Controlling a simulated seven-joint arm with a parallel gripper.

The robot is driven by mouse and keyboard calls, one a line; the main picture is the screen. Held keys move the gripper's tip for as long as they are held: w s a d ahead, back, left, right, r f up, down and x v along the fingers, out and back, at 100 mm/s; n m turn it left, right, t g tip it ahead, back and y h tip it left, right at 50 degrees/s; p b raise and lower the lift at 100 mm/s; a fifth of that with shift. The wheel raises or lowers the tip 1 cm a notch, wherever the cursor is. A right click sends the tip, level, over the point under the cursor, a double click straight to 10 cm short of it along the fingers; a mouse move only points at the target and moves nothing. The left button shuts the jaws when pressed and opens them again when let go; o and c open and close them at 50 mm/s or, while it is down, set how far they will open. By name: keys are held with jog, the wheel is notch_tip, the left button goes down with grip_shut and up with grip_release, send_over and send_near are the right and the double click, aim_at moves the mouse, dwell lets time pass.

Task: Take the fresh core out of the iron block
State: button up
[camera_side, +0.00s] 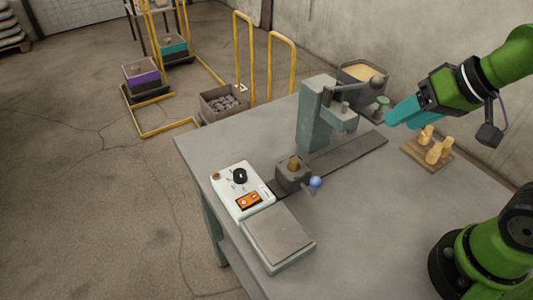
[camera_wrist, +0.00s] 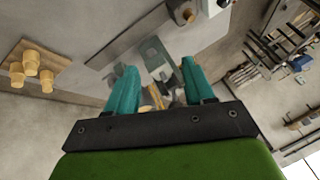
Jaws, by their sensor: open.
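The iron block (camera_side: 291,180) is a small dark grey box on the table beside the control box, with a blue-knobbed handle (camera_side: 316,182) on its right. A tan core (camera_side: 294,163) stands upright in it, its top showing above the block. In the wrist view the iron block (camera_wrist: 178,13) is at the top edge, with the tan core (camera_wrist: 187,15) in it. My gripper (camera_side: 389,118) is open and empty, up and to the right of the block, near the press. Its teal fingers (camera_wrist: 156,68) are spread apart in the wrist view with nothing held between them.
A wooden board (camera_side: 417,158) holds three tan cores. A white control box (camera_side: 240,190) and a flat plate (camera_side: 278,235) are at the front left.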

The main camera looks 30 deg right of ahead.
jog(key=w+a+f+n+g+h, duration=0.2)
jog(key=w+a+n+g, duration=0.35)
jog(key=w+a, duration=0.7)
jog(key=g, duration=0.1)
send_over(295, 160)
jog(key=f, duration=0.9)
jog(key=shift+s+a, duration=0.1)
jog(key=shift+s, duration=0.25)
jog(key=shift+w+f, duration=0.2)
jog(key=shift+f, duration=1.4)
jog(key=shift+w+f, duration=0.15)
jog(key=shift+f, duration=1.45)
grip_shut()
